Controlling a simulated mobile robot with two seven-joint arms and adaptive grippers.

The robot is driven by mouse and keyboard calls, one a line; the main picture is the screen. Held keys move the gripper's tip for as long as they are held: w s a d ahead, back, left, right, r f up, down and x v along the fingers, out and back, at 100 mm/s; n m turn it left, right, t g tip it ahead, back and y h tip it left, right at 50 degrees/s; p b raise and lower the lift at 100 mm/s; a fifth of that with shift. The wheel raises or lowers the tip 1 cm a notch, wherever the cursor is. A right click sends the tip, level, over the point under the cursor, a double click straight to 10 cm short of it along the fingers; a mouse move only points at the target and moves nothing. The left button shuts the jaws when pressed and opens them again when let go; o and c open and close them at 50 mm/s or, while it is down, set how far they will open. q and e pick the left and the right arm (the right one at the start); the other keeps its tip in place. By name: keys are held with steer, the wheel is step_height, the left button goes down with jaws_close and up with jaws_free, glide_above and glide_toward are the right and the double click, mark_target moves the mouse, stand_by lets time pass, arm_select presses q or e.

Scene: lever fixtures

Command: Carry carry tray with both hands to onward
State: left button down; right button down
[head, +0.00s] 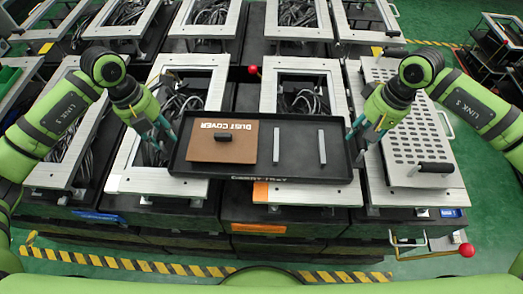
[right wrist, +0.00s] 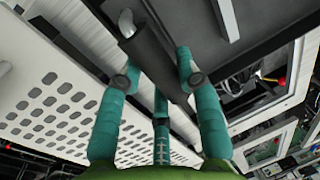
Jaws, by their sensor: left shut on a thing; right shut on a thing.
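The black carry tray (head: 300,168) is in the middle of the head view, above the lever fixtures. On it lie a brown board marked "DUST COVER" (head: 205,152) with a black handle, and two grey bars (head: 276,145) (head: 321,147). My left gripper (head: 160,138) is shut on the tray's left side. My right gripper (head: 360,138) is shut on the tray's right side. In the right wrist view its teal fingers (right wrist: 157,75) close around a dark, round handle (right wrist: 152,55) along the tray's edge. The left handle is hard to make out.
Several open metal frames (head: 125,178) with cables inside stand below and behind the tray. A perforated plate (head: 402,130) with a black handle (head: 434,168) lies at the right. A red-ball lever (head: 467,250) sticks out at front right. Green floor with striped tape (head: 110,262) is in front.

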arm_select(q)
steer(key=shift+f, duration=0.4)
arm_select(e)
steer(key=shift+w+f, duration=0.1)
steer(key=shift+f, duration=0.25)
arm_select(q)
steer(key=c, duration=0.9)
jaws_free()
arm_select(e)
steer(key=c, duration=0.9)
jaws_free()
arm_select(q)
steer(key=shift+o, duration=0.2)
steer(key=shift+s, duration=0.1)
arm_select(e)
steer(key=shift+o, duration=0.2)
arm_select(q)
step_height(320, 180, up, 12)
steer(key=a, duration=0.2)
steer(key=shift+a, duration=0.15)
arm_select(e)
step_height(320, 180, up, 12)
steer(key=d, duration=0.2)
steer(key=shift+s+d, duration=0.15)
steer(key=shift+s, duration=0.05)
arm_select(q)
steer(key=shift+f, duration=0.1)
arm_select(e)
steer(key=shift+f, duration=0.1)
